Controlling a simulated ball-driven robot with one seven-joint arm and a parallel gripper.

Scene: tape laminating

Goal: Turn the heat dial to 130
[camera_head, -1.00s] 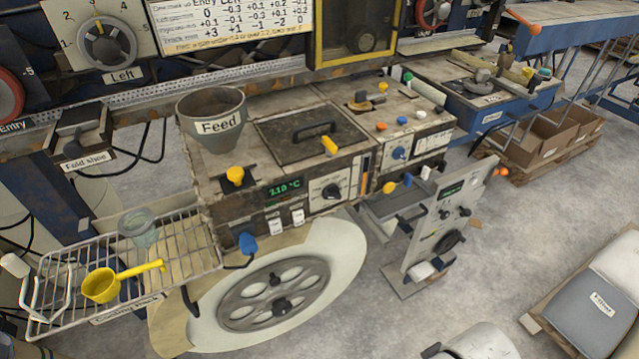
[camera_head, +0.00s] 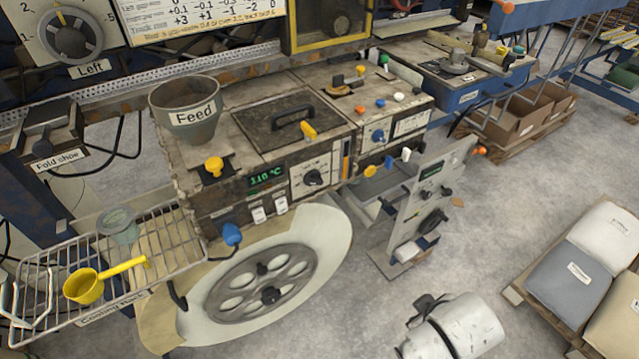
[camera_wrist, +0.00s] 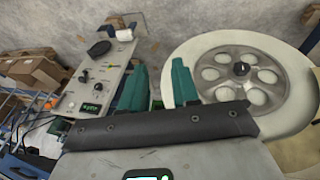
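The heat dial (camera_head: 314,178) is a black knob with a pale pointer on a white scale plate, on the front panel of the worn machine. Left of it a green display (camera_head: 267,176) appears to read 110 °C. The small scale numbers are too blurred to read. In the wrist view my gripper (camera_wrist: 158,72) has two teal fingers standing apart with nothing between them. The dial cannot be made out in that view. In the head view my white arm shows low at the right of centre, apart from the dial.
A large pale wheel (camera_head: 325,230) sits below the panel. A grey control stand (camera_head: 432,190) rises at its right. The Feed funnel (camera_head: 187,112) and a yellow knob (camera_head: 213,166) are on the left. A wire rack (camera_head: 180,217) holds a yellow ladle (camera_head: 85,287). Sacks lie at the right.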

